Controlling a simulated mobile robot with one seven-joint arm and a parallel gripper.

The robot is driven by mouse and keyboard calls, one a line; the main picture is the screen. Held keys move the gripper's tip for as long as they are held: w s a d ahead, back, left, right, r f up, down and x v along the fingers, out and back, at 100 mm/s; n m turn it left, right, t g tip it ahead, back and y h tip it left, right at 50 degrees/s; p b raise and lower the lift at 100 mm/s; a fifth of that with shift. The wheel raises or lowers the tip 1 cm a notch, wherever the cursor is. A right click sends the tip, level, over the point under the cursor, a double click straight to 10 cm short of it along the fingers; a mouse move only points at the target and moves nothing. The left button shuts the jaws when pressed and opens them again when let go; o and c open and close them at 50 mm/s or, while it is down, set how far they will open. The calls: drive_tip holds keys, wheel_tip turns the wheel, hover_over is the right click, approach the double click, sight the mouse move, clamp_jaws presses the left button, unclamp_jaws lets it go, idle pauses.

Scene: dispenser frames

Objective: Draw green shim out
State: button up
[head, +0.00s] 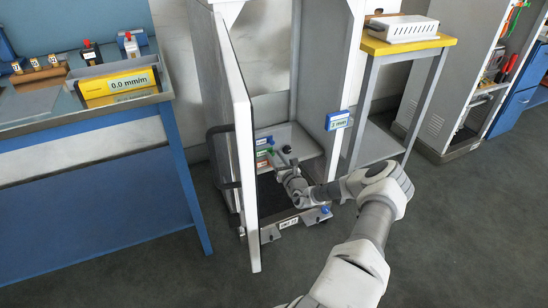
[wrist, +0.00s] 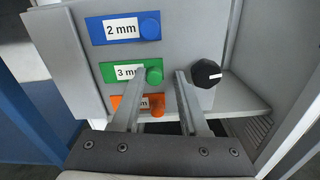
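The green shim (wrist: 112,73) is marked 3 mm, with a round green knob (wrist: 154,76) at its right end. It lies flat in the dispenser face, between the blue 2 mm shim (wrist: 124,28) and the orange shim (wrist: 118,101). The green shim also shows small in the head view (head: 261,153). My gripper (wrist: 159,72) is open, with the green knob between its fingertips in the wrist view. I see a gap between the knob and the right finger; contact on the left is unclear. The left finger covers part of the orange label.
A black dial knob (wrist: 206,73) sits just right of my right finger. The open cabinet door (head: 240,150) stands left of my arm. A blue workbench (head: 90,200) is further left, and a yellow-topped stand (head: 385,46) is at right.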

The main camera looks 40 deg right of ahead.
drive_tip(key=shift+o, duration=0.5)
drive_tip(key=shift+a, duration=0.1)
drive_tip(key=p+v, duration=0.5)
drive_tip(key=v, duration=1.2)
drive_tip(key=shift+s, duration=0.2)
